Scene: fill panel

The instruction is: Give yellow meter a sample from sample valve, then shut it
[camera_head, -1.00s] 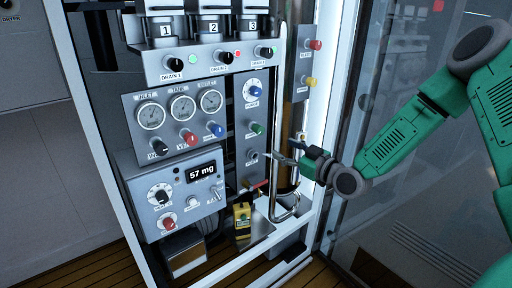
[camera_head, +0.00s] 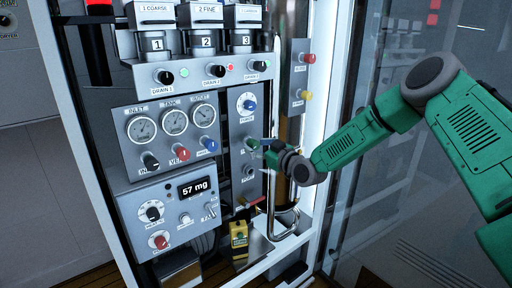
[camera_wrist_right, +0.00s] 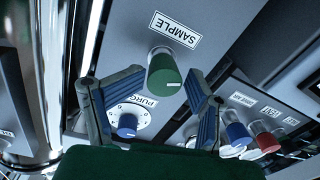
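The sample valve is a green knob (camera_head: 251,144) on the narrow grey panel. The right wrist view shows this knob (camera_wrist_right: 164,76) beside its "SAMPLE" label. My right gripper (camera_head: 265,147) is at the knob in the head view; in the wrist view its two blue-grey fingers (camera_wrist_right: 153,95) are spread apart, with the knob between their tips. I see no clear contact. The yellow meter (camera_head: 238,237) stands upright low in the cabinet, below the panel. My left gripper is not in view.
A blue purge knob (camera_head: 249,104) is above the green knob and a grey knob (camera_head: 249,171) below it. A red handle (camera_head: 255,201) and a bent metal pipe (camera_head: 283,226) are lower down. A display (camera_head: 196,187) reads 57 mg. The cabinet's white frame (camera_head: 326,170) stands to the right.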

